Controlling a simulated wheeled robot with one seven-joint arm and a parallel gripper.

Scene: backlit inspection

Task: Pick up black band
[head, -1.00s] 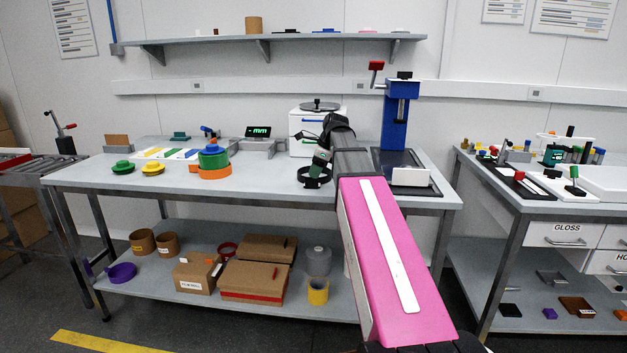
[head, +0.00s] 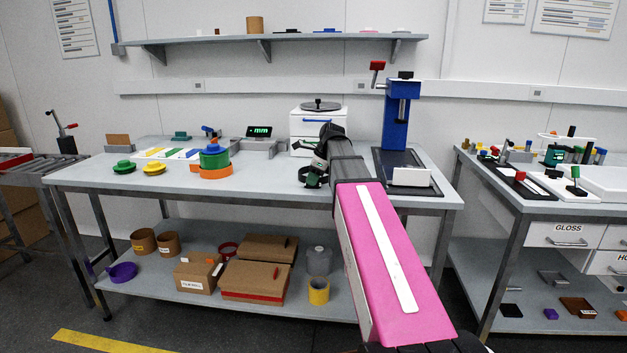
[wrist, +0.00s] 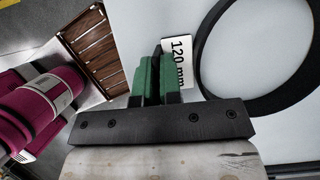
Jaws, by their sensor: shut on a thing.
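The black band is a large black ring, seen in the wrist view (wrist: 236,104) at the right, with pale surface showing through its middle. My gripper (wrist: 155,62) has green fingers closed beside the ring's left edge, with a thin dark part between them. A white "120 mm" label (wrist: 178,62) sits between the fingers and the ring. In the head view, my gripper (head: 319,170) is at the bench's middle right, and the band (head: 313,184) is small and partly hidden by it. I cannot tell whether the band touches the bench.
The grey bench (head: 262,185) is clear left of my gripper. A green, blue and orange stack (head: 215,162) stands there. A white cabinet (head: 308,120) is behind the gripper, and a blue press (head: 397,120) stands to the right. A slatted brown object (wrist: 97,52) shows in the wrist view.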

